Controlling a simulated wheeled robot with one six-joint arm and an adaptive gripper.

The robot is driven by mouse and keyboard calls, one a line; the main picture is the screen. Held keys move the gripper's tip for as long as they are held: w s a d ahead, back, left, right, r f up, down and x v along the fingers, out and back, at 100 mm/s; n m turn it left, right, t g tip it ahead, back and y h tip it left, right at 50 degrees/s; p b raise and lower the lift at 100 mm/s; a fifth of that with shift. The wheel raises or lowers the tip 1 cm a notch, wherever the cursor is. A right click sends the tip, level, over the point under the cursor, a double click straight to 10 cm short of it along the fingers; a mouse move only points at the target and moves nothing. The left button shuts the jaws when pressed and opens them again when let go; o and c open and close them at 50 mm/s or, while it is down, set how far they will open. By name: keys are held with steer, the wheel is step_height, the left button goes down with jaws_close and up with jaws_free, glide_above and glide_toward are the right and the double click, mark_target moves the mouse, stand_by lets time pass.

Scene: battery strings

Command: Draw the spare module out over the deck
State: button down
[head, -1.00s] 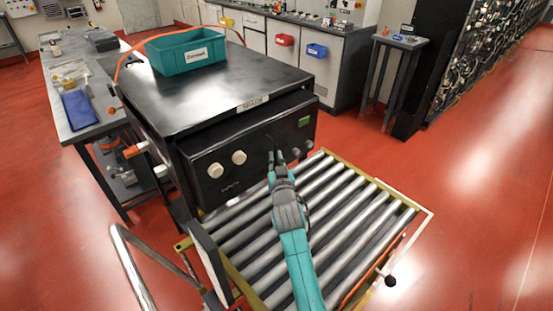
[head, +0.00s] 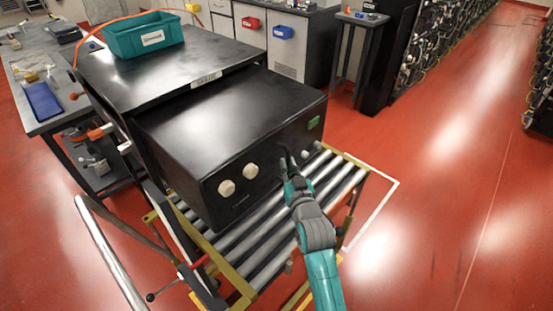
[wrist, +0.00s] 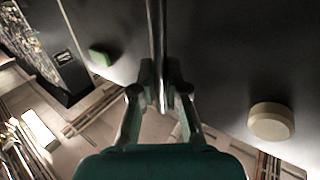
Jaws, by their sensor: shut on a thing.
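The spare module (head: 240,130) is a black box with two cream knobs and a green label on its front face. It sticks well out of the black cabinet (head: 160,62), over the roller deck (head: 262,247). Its back part is hidden inside the cabinet. My gripper (head: 287,162) is at the module's front face, right of the knobs. In the wrist view my gripper (wrist: 163,95) is shut on a thin upright metal handle (wrist: 157,45) on that face. The green label (wrist: 101,57) and one cream knob (wrist: 271,121) show on either side.
A teal bin (head: 145,36) stands on top of the cabinet. A workbench (head: 42,115) is at the left, and a small grey stand (head: 357,22) is at the back. A bent metal rail (head: 110,255) rises at the lower left. Red floor is open at the right.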

steer(key=shift+d+r, duration=0.1)
steer(key=shift+d, duration=0.55)
steer(key=c, duration=1.2)
jaws_free()
steer(key=shift+a, duration=0.1)
